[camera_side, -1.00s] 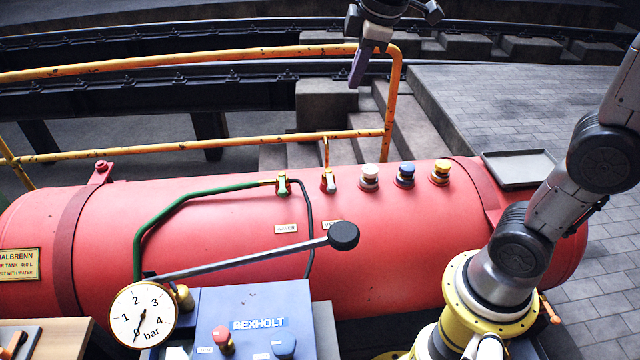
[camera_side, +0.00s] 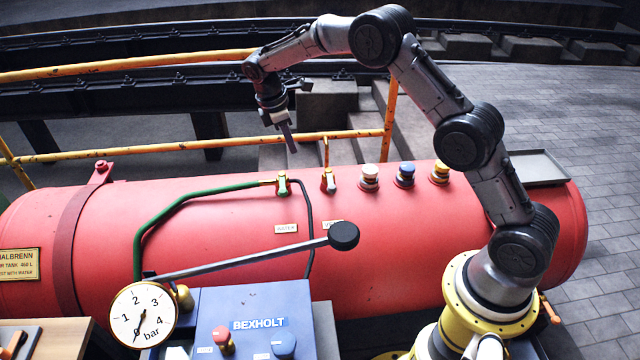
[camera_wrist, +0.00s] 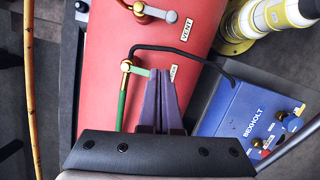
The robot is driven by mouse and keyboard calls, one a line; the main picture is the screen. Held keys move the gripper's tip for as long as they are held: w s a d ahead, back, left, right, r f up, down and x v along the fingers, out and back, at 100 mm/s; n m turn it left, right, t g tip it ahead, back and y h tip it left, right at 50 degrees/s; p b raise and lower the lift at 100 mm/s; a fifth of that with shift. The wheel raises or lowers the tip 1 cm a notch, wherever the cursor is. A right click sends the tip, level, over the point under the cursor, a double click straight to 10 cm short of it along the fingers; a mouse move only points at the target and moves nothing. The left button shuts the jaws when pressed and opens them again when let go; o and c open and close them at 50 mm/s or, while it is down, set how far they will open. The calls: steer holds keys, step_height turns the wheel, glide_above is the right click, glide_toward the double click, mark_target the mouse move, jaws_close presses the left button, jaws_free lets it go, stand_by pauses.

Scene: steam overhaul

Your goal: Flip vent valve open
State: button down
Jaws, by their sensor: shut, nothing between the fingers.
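The vent valve (camera_side: 329,182) is a small brass fitting with a pale, red-ended lever on top of the red tank (camera_side: 400,235). Its brass pipe rises behind it. In the wrist view the vent valve (camera_wrist: 152,12) is at the top edge, its lever pointing right across the pipe line, near the VENT label (camera_wrist: 186,28). The water valve (camera_side: 283,184) with a green lever stands left of it. My gripper (camera_side: 292,147) is shut and empty, above and behind the water valve. In the wrist view its purple fingers (camera_wrist: 162,72) point at the water valve's side; they appear apart from both valves.
White, blue and yellow knobs (camera_side: 405,175) stand right of the vent valve. A yellow railing (camera_side: 200,147) runs behind the tank. A long black-knobbed lever (camera_side: 343,236) crosses in front, above the blue BEXHOLT box (camera_side: 262,300). A gauge (camera_side: 143,315) is at front left.

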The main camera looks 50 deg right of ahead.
mark_target(330, 180)
steer(key=shift+g, duration=0.5)
steer(key=x, duration=0.2)
steer(key=a+x, duration=0.1)
steer(key=x, duration=0.1)
steer(key=shift+s+f, duration=0.1)
steer(key=shift+f, duration=0.4)
steer(key=shift+f, duration=0.1)
steer(key=s+d+f, duration=0.3)
steer(key=d+f, duration=0.2)
steer(key=f, duration=0.5)
steer(key=shift+s+d, duration=0.4)
steer(key=shift+s+d+n, duration=0.1)
steer(key=shift+s+n, duration=0.15)
steer(key=shift+n, duration=0.15)
